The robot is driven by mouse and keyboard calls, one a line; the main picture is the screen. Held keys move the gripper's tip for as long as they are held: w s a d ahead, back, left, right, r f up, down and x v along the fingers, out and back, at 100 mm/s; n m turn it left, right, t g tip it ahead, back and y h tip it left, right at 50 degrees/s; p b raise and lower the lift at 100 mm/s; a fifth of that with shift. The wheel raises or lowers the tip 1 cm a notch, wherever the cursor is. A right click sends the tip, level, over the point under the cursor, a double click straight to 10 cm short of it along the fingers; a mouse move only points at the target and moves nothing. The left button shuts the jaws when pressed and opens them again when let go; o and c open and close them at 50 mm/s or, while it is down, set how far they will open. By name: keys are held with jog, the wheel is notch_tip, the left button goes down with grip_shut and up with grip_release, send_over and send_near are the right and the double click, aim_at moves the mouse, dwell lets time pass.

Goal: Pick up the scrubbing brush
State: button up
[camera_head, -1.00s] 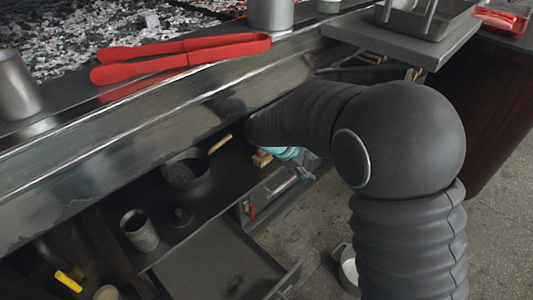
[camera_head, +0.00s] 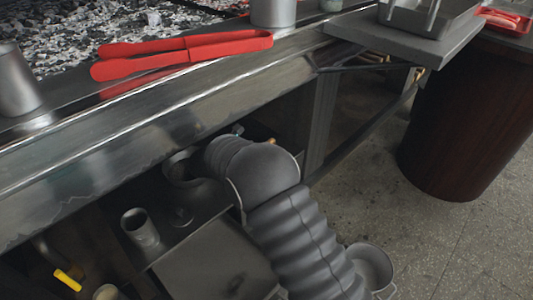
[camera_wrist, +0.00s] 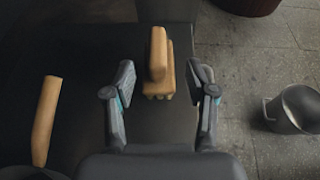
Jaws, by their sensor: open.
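The wooden scrubbing brush (camera_wrist: 158,55) is in the wrist view, a pale block with an upright wooden part, on a dark shelf. My gripper (camera_wrist: 160,77) is open, with one finger to the left of the brush and one to the right. Gaps show between the brush and both fingers. In the head view my arm covers most of the gripper. A small wooden bit shows just past the arm there; I cannot tell if it is the brush.
A separate wooden handle (camera_wrist: 45,120) lies left of my gripper. A metal bucket (camera_head: 372,268) stands on the floor. A pot (camera_head: 180,167) and a metal cup (camera_head: 139,228) sit on the shelf below the grill counter. Red tongs (camera_head: 180,52) lie above.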

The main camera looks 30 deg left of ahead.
jog(key=x, duration=1)
jog(key=shift+w+a, duration=0.15)
grip_shut()
